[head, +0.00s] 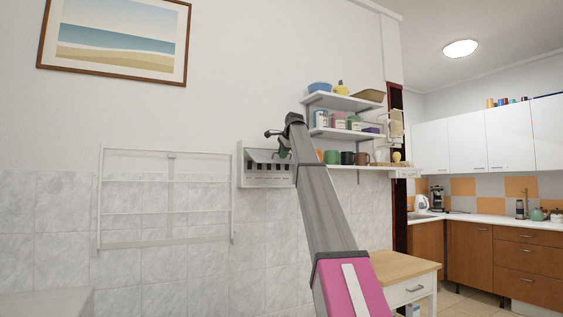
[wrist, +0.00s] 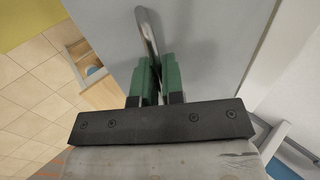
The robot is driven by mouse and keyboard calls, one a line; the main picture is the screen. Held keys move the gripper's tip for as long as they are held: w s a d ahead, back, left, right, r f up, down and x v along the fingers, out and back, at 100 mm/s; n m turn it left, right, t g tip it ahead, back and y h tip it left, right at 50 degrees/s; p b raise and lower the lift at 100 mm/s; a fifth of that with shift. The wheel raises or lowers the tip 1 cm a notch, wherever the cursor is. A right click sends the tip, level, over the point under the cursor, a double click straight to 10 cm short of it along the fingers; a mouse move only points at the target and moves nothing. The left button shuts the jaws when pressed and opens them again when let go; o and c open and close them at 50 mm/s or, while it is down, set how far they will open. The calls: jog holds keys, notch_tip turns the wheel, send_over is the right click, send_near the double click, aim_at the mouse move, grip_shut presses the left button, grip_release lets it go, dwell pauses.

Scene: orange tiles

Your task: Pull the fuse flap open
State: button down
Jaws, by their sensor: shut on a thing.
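The fuse box (head: 241,168) is a small white box on the wall left of my arm, and a row of fuses shows inside its front. My gripper (head: 285,140) is at the box's upper right; the arm hides the box's right edge. In the wrist view, a smooth grey panel (wrist: 205,45), apparently the flap, fills the upper middle. A curved metal handle (wrist: 147,28) stands on it. The green fingers of my gripper (wrist: 154,78) are shut on this handle. How far the flap stands open is hard to tell.
A white wall rack (head: 165,243) is left of the box. Shelves (head: 345,134) with cups and jars are close on the right. A wooden-topped table (head: 400,266) stands below right. A framed picture (head: 117,75) hangs upper left.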

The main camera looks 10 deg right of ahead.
notch_tip(320, 180, up, 3)
jog(key=shift+s+d, duration=0.1)
jog(key=shift+r, duration=1.05)
jog(key=c, duration=1.3)
grip_release()
jog(key=v, duration=1)
jog(key=shift+s+r, duration=0.15)
jog(key=shift+r, duration=0.1)
